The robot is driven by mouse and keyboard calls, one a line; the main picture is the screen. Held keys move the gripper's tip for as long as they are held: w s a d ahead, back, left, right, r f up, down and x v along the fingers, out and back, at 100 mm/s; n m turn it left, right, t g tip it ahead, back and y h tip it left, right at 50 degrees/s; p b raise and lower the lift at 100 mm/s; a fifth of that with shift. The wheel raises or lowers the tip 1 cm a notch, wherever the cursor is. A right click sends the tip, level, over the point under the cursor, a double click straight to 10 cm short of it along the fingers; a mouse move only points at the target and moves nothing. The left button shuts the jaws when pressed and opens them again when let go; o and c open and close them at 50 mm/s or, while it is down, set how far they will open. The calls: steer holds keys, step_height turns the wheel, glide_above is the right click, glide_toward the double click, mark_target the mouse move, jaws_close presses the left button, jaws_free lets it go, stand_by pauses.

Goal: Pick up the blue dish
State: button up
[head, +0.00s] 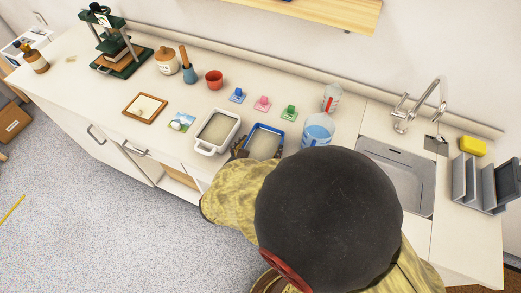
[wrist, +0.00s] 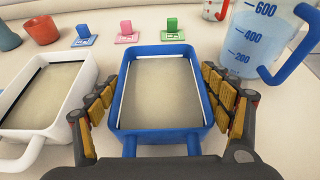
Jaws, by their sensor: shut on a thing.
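The blue dish (wrist: 160,50) is a rectangular tray with a blue rim and a beige inside, in the middle of the wrist view. In the head view the blue dish (head: 281,131) shows on the counter, partly hidden by my arm. My gripper (wrist: 162,98) has one finger on each long side of the dish, with yellow ribbed pads against its outer walls. It is shut on the dish. I cannot tell whether the dish is lifted off the counter.
A white dish (head: 207,149) stands close on the left. A measuring jug (head: 318,130) with a blue handle stands close on the right. Blue, pink (head: 263,103) and green (head: 289,113) stamps sit behind. A sink (head: 398,178) lies further right.

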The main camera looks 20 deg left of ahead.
steer(key=c, duration=0.6)
steer(key=shift+o, duration=0.2)
steer(key=shift+r, duration=0.15)
steer(key=shift+r+p, duration=0.85)
steer(key=shift+r, duration=0.45)
steer(key=s+d+r+p, duration=0.6)
steer(key=s+d+r, duration=0.3)
steer(key=r, duration=0.1)
steer(key=shift+s+d, duration=0.4)
steer(key=shift+r, duration=0.1)
